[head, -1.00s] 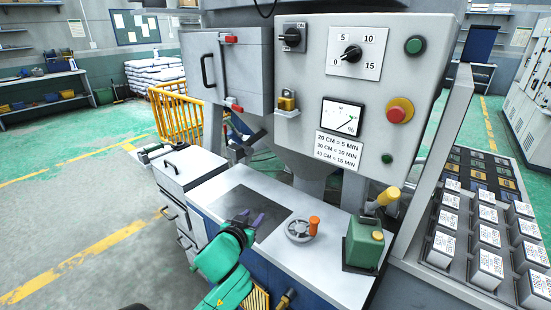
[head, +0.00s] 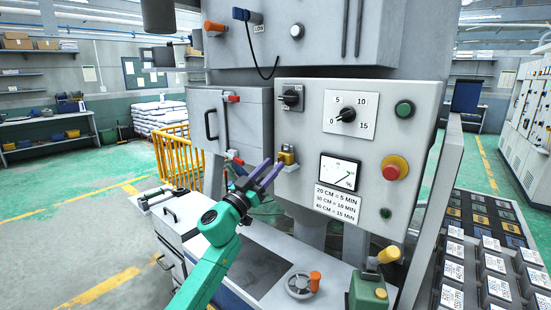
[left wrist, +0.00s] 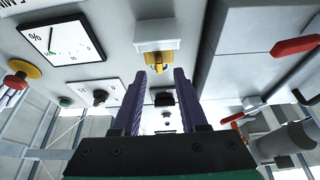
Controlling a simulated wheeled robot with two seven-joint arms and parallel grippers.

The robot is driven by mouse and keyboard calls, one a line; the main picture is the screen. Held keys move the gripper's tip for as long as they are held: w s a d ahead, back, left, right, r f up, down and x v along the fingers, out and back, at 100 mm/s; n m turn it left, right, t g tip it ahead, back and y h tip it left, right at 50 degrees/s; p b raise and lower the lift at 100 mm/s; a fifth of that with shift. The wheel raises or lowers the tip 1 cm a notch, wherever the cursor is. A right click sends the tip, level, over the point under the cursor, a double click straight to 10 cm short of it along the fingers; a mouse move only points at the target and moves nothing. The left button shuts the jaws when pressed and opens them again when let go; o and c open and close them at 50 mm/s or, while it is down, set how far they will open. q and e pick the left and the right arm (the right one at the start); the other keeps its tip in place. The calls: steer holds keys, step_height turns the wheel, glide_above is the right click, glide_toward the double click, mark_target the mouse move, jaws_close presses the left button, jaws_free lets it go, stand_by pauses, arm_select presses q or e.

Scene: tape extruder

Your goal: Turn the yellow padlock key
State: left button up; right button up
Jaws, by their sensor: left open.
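The yellow padlock (head: 286,155) sits on a small light bracket at the lower left of the grey control panel (head: 310,110). It also shows in the left wrist view (left wrist: 157,60), ahead of the fingers and roughly between them. My left gripper (head: 273,172) is open, with purple fingers raised just below and left of the padlock in the head view. I see no contact in the wrist view. The key cannot be made out clearly as a separate part. My right gripper is in neither view.
The panel carries a black selector switch (head: 291,97), a timer dial (head: 347,115), a gauge (head: 340,171) and a red emergency button (head: 394,168). A grey cabinet with a red-tipped latch (head: 232,99) stands left.

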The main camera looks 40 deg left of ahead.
arm_select(q)
steer(key=shift+x, duration=1.25)
jaws_close()
